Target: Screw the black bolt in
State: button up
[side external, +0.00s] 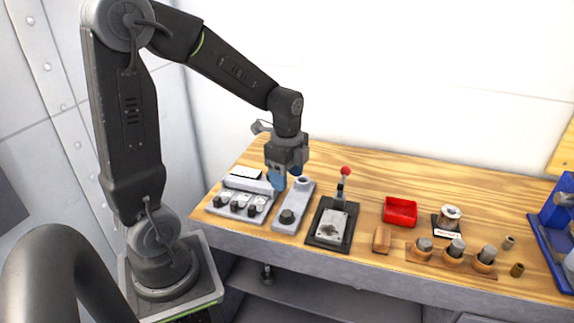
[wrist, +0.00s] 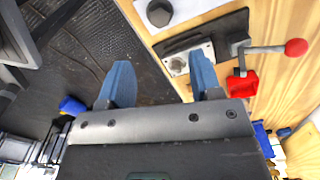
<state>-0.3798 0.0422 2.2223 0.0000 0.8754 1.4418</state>
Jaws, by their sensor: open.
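A grey block (side external: 283,222) lies on the wooden table, with a dark round head on its near end that looks like the black bolt (side external: 288,216). A pale round ring (side external: 303,181) stands at the block's far end. In the wrist view the dark head (wrist: 159,12) shows at the top edge on the pale block (wrist: 185,14). How deep the bolt sits cannot be told. My gripper (side external: 278,182) is above the far part of the block, beside the ring. Its blue fingers are apart, with nothing seen between them in the wrist view (wrist: 160,62).
A panel with several black knobs (side external: 240,206) stands close on the left. A clamp with a red ball handle (side external: 345,171) rises on the right, over a dark plate (side external: 318,235). Farther right are a red bin (side external: 400,212) and a wooden holder with metal cylinders (side external: 440,259).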

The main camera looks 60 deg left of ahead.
jog(key=shift+r, duration=1.4)
jog(key=s+d+r+n+t, duration=0.5)
jog(key=s+d+r+n, duration=0.3)
jog(key=s+d+n, duration=0.2)
jog(key=shift+d+n+t, duration=0.3)
jog(key=shift+d+n, duration=0.55)
jog(key=shift+n, duration=0.25)
